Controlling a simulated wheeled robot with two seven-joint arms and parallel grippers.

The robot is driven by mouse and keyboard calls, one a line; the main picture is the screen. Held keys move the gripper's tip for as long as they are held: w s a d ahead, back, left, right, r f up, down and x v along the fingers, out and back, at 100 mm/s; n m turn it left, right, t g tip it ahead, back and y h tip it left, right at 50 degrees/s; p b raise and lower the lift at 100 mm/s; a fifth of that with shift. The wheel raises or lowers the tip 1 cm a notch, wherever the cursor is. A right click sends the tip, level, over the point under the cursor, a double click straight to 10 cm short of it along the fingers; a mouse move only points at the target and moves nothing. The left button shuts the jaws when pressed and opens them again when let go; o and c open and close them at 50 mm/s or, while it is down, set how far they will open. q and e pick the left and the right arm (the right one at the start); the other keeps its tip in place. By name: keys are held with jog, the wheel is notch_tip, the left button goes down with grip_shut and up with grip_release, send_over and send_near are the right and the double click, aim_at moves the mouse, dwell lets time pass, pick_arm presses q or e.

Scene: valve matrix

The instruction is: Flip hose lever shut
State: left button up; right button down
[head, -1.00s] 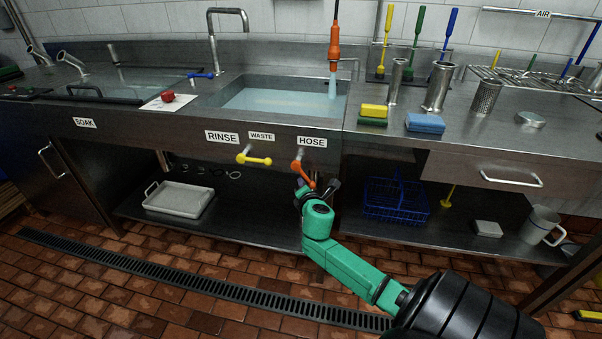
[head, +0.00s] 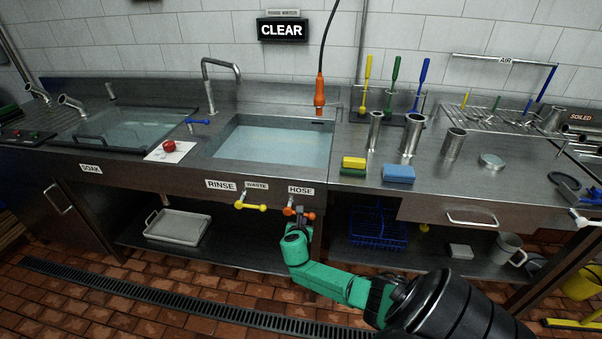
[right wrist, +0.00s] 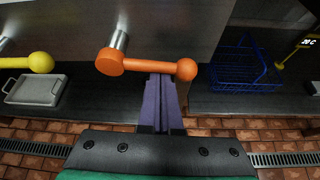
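The orange hose lever (head: 290,211) is on the sink front below the HOSE label (head: 300,190). It lies near level, its ball end to the right. It also shows large in the right wrist view (right wrist: 150,65). My right gripper (head: 302,219) is at the lever from below. In the right wrist view its purple fingers (right wrist: 161,80) are close together, tips just under the lever's arm near the ball; nothing shows held between them. The orange hose nozzle (head: 319,92) hangs over the sink basin (head: 275,145) with no water stream visible. My left gripper is out of view.
A yellow lever (head: 252,206) under the WASTE label sits just left of the hose lever. Sponges (head: 398,173) and metal cups stand on the right counter. A blue rack (head: 378,229) and a grey tray (head: 178,227) are on the lower shelf. A wall sign (head: 282,29) reads CLEAR.

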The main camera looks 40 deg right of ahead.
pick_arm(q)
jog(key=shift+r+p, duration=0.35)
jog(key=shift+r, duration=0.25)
pick_arm(e)
jog(key=shift+r, duration=0.4)
pick_arm(q)
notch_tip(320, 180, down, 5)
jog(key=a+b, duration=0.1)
jog(key=b, duration=0.4)
pick_arm(e)
notch_tip(320, 180, down, 5)
jog(key=d, duration=0.1)
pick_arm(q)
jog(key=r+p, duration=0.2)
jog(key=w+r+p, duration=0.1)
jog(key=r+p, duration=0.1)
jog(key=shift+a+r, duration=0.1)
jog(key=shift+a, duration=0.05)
pick_arm(e)
jog(key=w+v, duration=0.1)
jog(key=v, duration=0.9)
jog(key=shift+a+r, duration=0.25)
jog(key=shift+r, duration=0.25)
jog(key=shift+s, duration=0.15)
